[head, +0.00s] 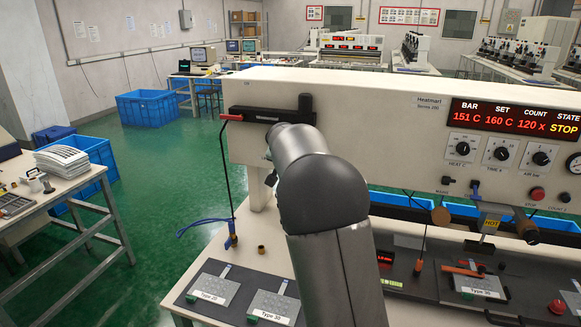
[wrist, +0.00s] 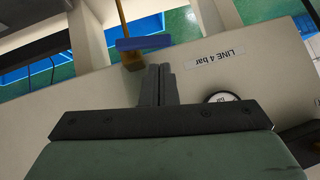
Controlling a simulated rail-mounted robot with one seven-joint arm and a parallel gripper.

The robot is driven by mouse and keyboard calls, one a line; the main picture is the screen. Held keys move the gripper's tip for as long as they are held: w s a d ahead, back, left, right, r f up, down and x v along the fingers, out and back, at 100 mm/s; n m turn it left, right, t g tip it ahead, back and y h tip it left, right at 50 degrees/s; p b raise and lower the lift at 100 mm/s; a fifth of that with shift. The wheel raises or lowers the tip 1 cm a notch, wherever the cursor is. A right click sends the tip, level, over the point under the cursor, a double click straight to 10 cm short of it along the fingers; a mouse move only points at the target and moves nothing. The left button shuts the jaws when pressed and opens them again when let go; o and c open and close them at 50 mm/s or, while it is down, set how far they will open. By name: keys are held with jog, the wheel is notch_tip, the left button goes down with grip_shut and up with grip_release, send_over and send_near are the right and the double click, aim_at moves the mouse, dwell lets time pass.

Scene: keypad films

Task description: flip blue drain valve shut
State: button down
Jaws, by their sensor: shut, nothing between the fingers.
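In the wrist view a brass valve (wrist: 133,62) sits on a pipe near the lower edge of the pale machine front. Its blue lever (wrist: 145,43) lies crosswise to the pipe, mostly to the pipe's right. My gripper (wrist: 158,68) is shut and empty, its fingertips close to the lever and just right of the valve body. I cannot tell whether they touch. In the head view my arm hides the gripper, and I cannot make out this valve there.
A "LINE 4 bar" label (wrist: 217,57) and a round gauge (wrist: 222,97) are right of my fingers. A black bracket (head: 262,114) with a red-tipped rod is on the machine front. Another blue lever (head: 475,190) sits under the control panel.

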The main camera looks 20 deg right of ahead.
jog(key=w+d+r+b+v, duration=0.1)
jog(key=r+v, duration=0.1)
jog(key=v, duration=1.1)
jog(key=shift+w+d, duration=0.15)
jog(key=shift+d, duration=0.15)
jog(key=shift+f, duration=0.1)
